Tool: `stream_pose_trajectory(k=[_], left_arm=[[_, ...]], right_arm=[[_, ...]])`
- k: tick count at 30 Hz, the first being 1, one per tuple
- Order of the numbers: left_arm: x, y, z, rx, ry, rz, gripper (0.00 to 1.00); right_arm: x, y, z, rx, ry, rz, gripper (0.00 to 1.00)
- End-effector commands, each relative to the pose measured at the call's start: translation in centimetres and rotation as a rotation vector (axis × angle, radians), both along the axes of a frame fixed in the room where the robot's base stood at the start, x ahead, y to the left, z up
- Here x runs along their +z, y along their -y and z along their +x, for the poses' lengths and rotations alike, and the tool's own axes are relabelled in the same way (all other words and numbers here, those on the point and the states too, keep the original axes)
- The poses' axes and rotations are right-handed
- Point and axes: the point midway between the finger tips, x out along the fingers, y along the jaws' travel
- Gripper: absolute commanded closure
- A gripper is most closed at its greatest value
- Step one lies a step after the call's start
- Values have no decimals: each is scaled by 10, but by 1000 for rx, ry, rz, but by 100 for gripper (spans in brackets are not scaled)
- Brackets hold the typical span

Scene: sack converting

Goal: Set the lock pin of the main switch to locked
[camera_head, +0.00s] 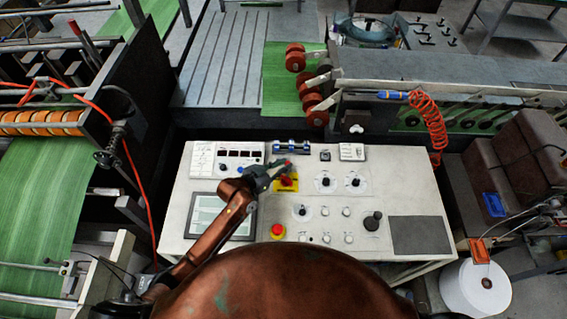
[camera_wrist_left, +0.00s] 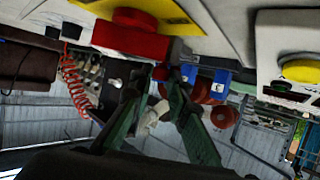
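The main switch (camera_head: 287,183), a red knob on a yellow plate, sits on the white control desk. It shows large and upside down at the top of the left wrist view (camera_wrist_left: 130,38). A small red knob (camera_head: 287,162), possibly the lock pin, shows just behind the switch; it also shows in the left wrist view (camera_wrist_left: 160,74). My left gripper (camera_head: 280,169) is above the desk at the switch's back left edge. Its green fingers are apart, with the small red knob between or just beyond the tips (camera_wrist_left: 154,78). Contact cannot be told. My right gripper is not in view.
Blue-ended hardware (camera_head: 292,147) stands at the desk's back edge, close to the gripper. A grey pad (camera_head: 420,235) lies clear at right.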

Motion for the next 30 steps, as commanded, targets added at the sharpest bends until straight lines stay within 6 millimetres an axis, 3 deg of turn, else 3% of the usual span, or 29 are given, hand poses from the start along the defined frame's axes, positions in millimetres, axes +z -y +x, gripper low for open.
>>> stream_pose_trajectory(k=[7, 17, 30], left_arm=[[-2, 2, -2, -3, -5, -1, 68], [-1, -1, -3, -2, -4, -1, 67], [28, -53, -54, -1, -4, 2, 67]], right_arm=[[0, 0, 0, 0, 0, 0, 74], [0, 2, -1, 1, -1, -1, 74], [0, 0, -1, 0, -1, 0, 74]])
